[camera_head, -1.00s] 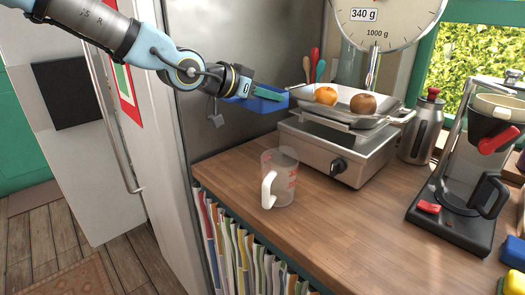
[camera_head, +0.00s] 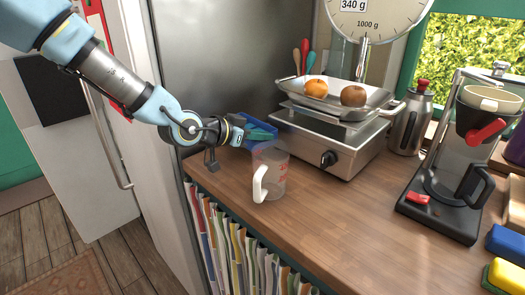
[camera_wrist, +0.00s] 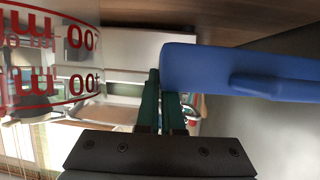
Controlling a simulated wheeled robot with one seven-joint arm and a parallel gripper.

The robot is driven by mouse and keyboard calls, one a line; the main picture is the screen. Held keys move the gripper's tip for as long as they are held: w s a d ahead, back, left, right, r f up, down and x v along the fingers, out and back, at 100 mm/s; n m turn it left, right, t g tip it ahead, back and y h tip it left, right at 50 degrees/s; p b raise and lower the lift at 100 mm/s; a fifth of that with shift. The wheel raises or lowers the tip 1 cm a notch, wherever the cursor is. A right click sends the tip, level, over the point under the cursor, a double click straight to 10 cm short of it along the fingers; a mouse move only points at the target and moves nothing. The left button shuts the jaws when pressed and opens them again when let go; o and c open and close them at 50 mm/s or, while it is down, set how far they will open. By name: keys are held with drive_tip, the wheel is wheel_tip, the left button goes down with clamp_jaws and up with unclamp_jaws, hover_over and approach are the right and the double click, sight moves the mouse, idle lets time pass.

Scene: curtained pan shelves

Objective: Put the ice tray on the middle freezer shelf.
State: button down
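The blue ice tray (camera_head: 262,128) is at the counter's back left, just behind a clear measuring cup. My gripper (camera_head: 243,132) is at the tray's left end and appears shut on its edge. In the wrist view the tray (camera_wrist: 245,70) fills the upper right, tilted in that picture, against the tips of my dark green fingers (camera_wrist: 160,90), which are close together. I cannot tell whether the tray touches the counter. No middle freezer shelf shows in either view.
The measuring cup (camera_head: 270,175) stands very close to the tray; its red markings (camera_wrist: 60,60) fill the wrist view's left. A scale (camera_head: 330,140) with a pan of fruit is to the right. A grey panel (camera_head: 205,60) stands behind. The front middle counter (camera_head: 330,215) is clear.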

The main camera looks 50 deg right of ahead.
drive_tip(key=shift+f+p, duration=0.55)
drive_tip(key=shift+f, duration=2)
drive_tip(key=shift+f, duration=0.15)
drive_tip(key=c, duration=1.1)
unclamp_jaws()
drive_tip(key=shift+o, duration=0.2)
drive_tip(key=shift+a+f, duration=0.1)
drive_tip(key=shift+a, duration=0.1)
drive_tip(key=b+v, duration=0.3)
drive_tip(key=v, duration=0.7)
drive_tip(key=shift+a, duration=0.15)
